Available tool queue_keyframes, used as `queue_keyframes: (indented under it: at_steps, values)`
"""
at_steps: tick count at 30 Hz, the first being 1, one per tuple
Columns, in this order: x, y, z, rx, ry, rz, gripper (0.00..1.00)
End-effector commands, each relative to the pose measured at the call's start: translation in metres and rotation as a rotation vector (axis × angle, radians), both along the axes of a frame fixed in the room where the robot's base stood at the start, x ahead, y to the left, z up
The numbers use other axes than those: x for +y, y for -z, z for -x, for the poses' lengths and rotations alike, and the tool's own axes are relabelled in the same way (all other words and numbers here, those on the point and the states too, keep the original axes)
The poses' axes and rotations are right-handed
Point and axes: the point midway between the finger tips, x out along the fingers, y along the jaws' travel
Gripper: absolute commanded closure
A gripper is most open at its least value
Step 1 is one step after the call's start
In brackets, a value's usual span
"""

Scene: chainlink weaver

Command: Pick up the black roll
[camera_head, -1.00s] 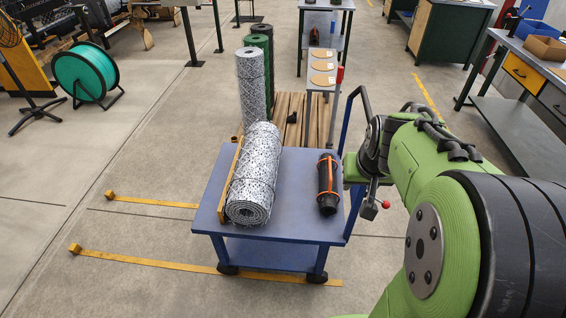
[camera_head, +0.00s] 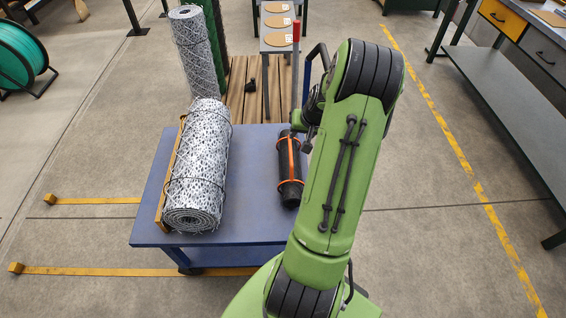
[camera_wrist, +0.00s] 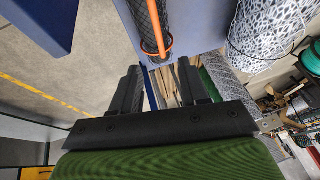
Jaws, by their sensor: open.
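The black roll (camera_head: 288,168) has orange bands and lies on the right part of the blue cart top (camera_head: 250,205). My arm reaches over the cart's right side. My gripper is mostly hidden behind the arm in the head view. In the wrist view my gripper (camera_wrist: 160,84) is open and empty, its two fingers apart. The black roll (camera_wrist: 146,22) and an orange band show beyond the fingertips, a little left of the middle. I cannot tell the exact distance between fingers and roll.
A large grey-white mesh roll (camera_head: 200,165) lies on the cart's left, beside a wooden strip. The cart handle (camera_head: 317,65) rises close to my arm. Upright rolls (camera_head: 195,50) and a pallet (camera_head: 243,90) stand behind. Open floor lies right of the cart.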

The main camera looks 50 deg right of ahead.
Motion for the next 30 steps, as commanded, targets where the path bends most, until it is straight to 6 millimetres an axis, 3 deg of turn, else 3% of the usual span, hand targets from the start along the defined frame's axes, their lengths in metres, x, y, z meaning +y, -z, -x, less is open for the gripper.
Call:
queue_keyframes:
  at_steps: [9,14,21,30]
  values:
    - [-0.012,0.074,-0.031,0.001,-0.002,-0.003,0.56]
    - [-0.016,0.09,-0.038,0.001,-0.001,-0.001,0.56]
    - [-0.025,0.13,-0.053,0.0,-0.002,-0.002,0.56]
    - [-0.026,0.134,-0.056,0.001,-0.002,0.0,0.57]
